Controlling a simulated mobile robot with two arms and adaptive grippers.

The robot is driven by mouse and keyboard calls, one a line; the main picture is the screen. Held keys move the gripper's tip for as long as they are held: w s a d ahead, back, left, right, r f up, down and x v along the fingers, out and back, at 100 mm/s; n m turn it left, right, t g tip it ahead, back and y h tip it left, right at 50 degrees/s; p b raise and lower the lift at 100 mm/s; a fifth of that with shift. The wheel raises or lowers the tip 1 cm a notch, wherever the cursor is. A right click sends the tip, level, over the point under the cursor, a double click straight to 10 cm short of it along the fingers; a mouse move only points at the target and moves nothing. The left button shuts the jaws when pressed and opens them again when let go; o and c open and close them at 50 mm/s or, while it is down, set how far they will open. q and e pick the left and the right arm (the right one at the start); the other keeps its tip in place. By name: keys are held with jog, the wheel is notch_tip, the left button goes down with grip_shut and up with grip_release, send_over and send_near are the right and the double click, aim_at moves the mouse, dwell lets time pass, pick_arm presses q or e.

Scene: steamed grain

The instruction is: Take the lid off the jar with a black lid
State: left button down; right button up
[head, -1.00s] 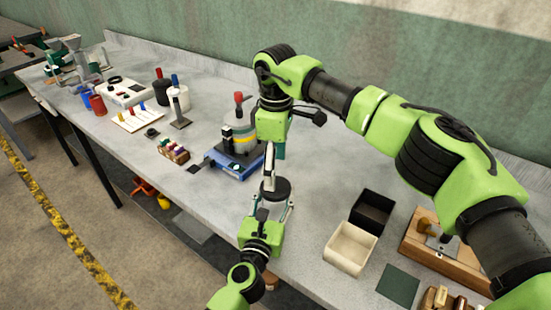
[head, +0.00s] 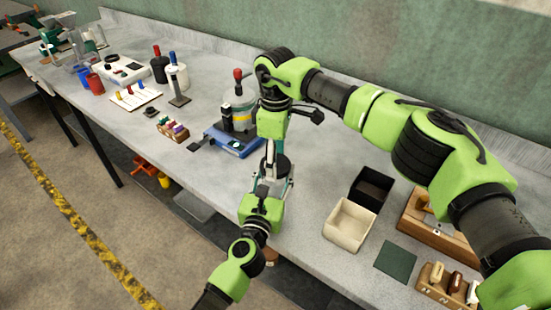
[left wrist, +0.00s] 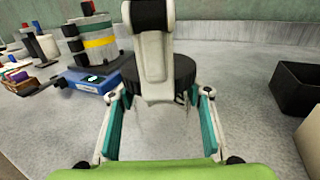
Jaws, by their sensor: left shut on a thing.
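The jar's black lid (head: 283,166) shows near the front edge of the bench; it is also in the left wrist view (left wrist: 185,72). The jar's body (left wrist: 160,118) below it looks clear and pale. My left gripper (left wrist: 162,105) is shut on the jar, one finger on each side, below the lid; it also shows in the head view (head: 273,184). My right gripper (head: 269,155) comes down from above, with one pale finger in front of the lid. Its other finger is hidden, so I cannot tell whether it grips the lid.
A blue-based device (head: 233,142) with a stacked canister stands just behind and left. A black box (head: 372,187) and a cream box (head: 350,226) stand to the right, with a dark green mat (head: 396,262) and wooden stands beyond. Bare bench lies between the jar and boxes.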

jog(key=n, duration=1.9)
jog(key=shift+r, duration=0.1)
jog(key=n, duration=0.3)
jog(key=shift+n, duration=0.4)
jog(key=n, duration=1.1)
jog(key=shift+n, duration=0.4)
jog(key=n, duration=0.5)
jog(key=shift+n, duration=0.4)
jog(key=n, duration=0.9)
jog(key=shift+n, duration=0.4)
jog(key=n, duration=0.3)
jog(key=shift+n, duration=0.3)
